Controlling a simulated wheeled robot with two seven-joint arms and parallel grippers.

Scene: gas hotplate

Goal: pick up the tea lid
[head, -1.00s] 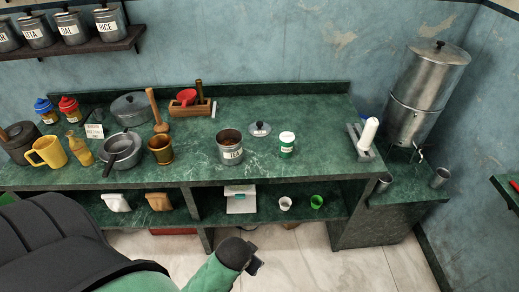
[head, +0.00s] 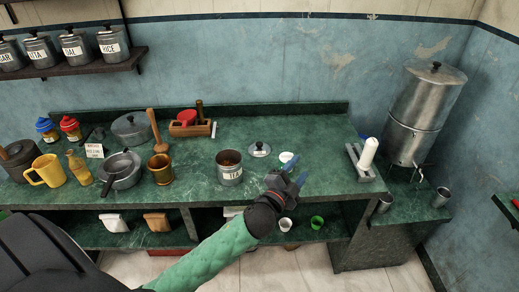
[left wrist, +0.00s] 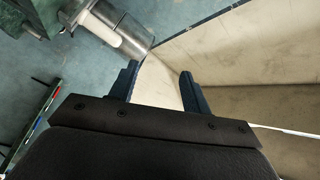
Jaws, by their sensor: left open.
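The tea lid (head: 259,150) is a small grey disc with a dark knob. It lies on the green marble counter behind and right of the open tea canister (head: 229,170), which is labelled TEA. My left gripper (head: 293,175) is open and empty above the front of the counter, to the right of the canister and in front of the lid, apart from it. The left wrist view shows the two spread jaws (left wrist: 160,85) with nothing between them, facing the wall. The lid is not in that view. My right gripper is not in view.
A brass mortar (head: 160,169) stands left of the canister. A white cylinder on a stand (head: 365,158) is further right. Counter behind the lid is clear.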

